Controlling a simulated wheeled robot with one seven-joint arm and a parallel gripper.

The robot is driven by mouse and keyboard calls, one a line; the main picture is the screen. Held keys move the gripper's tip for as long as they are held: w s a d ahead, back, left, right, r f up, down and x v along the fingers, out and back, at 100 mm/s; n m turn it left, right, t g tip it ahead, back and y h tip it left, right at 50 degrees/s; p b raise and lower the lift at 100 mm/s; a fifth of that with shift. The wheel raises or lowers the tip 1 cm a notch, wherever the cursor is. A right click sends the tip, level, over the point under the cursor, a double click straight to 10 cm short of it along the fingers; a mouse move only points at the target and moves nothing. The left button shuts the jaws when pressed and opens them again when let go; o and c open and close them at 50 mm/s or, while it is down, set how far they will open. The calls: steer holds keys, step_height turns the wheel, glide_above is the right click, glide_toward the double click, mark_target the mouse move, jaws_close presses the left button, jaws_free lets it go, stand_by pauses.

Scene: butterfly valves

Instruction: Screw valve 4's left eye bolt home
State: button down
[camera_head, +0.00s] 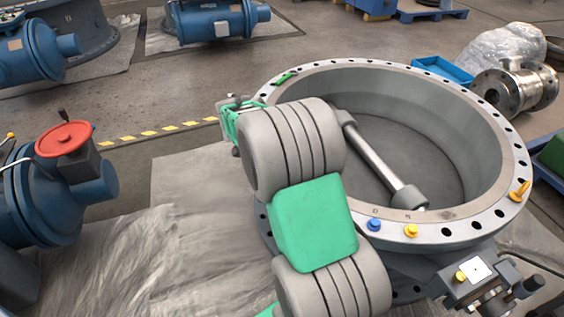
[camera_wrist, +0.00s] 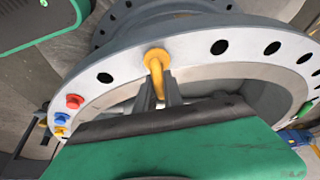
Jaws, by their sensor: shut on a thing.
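Valve 4 is the large grey ring body (camera_head: 455,150) at the right of the head view, with a wide flange full of holes. In the wrist view its flange (camera_wrist: 190,43) curves across the picture. A yellow eye bolt (camera_wrist: 155,58) stands at a flange hole there, its collar close to the flange face; I cannot tell whether a gap is left. My gripper (camera_wrist: 165,93) is shut on its ring, one finger on each side. In the head view my arm hides this bolt and most of my gripper. Another yellow eye bolt (camera_head: 519,190) sits on the flange's right side.
Blue (camera_head: 374,225) and yellow (camera_head: 411,231) plugs sit on the near flange. Red (camera_wrist: 73,101) and blue (camera_wrist: 61,118) ones show in the wrist view. A shaft (camera_head: 380,165) crosses the bore. A blue valve with a red handwheel (camera_head: 62,138) stands left. Sheeted floor lies between.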

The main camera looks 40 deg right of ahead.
steer(key=m+g+p, duration=0.1)
steer(key=m, duration=0.3)
steer(key=shift+m+g, duration=0.3)
steer(key=shift+g, duration=0.1)
steer(key=m+g+y, duration=0.1)
steer(key=m, duration=0.2)
steer(key=shift+m, duration=0.4)
steer(key=m, duration=0.2)
steer(key=m+g+y, duration=0.1)
steer(key=m, duration=0.1)
steer(key=shift+y+p, duration=0.3)
steer(key=shift+p, duration=0.1)
steer(key=m, duration=0.2)
steer(key=m+y, duration=0.1)
steer(key=m, duration=0.1)
steer(key=shift+m+g+y, duration=0.3)
steer(key=shift+g, duration=0.1)
steer(key=c, duration=1.5)
jaws_free()
steer(key=shift+o, duration=0.2)
